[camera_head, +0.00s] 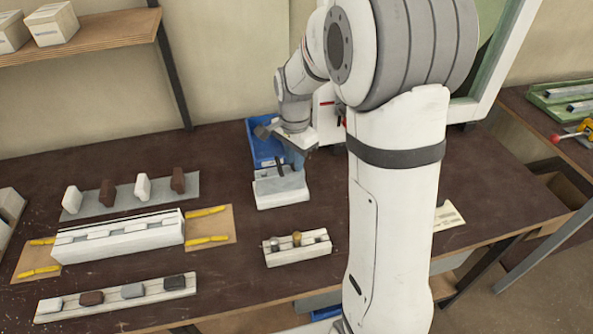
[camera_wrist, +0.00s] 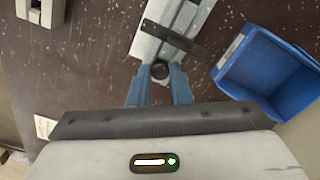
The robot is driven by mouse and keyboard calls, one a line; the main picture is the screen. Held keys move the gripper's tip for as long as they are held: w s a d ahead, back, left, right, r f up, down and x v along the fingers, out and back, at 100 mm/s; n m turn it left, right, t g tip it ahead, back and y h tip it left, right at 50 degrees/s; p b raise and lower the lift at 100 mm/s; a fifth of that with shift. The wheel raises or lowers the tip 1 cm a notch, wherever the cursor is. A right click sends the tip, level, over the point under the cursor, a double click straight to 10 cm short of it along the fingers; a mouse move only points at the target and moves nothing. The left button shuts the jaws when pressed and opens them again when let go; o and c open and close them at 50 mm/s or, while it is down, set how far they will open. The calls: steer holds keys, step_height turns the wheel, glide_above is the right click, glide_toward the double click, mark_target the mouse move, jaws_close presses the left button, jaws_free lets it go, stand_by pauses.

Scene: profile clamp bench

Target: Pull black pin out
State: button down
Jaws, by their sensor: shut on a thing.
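The black pin (camera_wrist: 159,70) shows as a round dark head between the blue fingertips in the wrist view. My gripper (camera_wrist: 160,76) is shut on it. The pin head is at the near end of a pale grey clamp block (camera_wrist: 150,46). A dark bar (camera_wrist: 178,38) lies slantwise across this block. In the head view my gripper (camera_head: 296,160) points down over the pale block (camera_head: 282,192). The pin's lower part is hidden, so I cannot tell how deep it sits.
A blue bin (camera_wrist: 262,72) stands close beside the block; it also shows in the head view (camera_head: 262,150). A small holder with round pegs (camera_head: 297,250) stands nearer the front edge. A long white rail fixture (camera_head: 118,241) and rows of small blocks fill the left.

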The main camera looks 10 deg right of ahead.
steer(key=shift+r+p, duration=0.6)
steer(key=shift+r, duration=0.2)
stand_by(0.4)
step_height(320, 180, up, 8)
steer(key=p, duration=0.5)
steer(key=shift+p, duration=0.35)
stand_by(0.3)
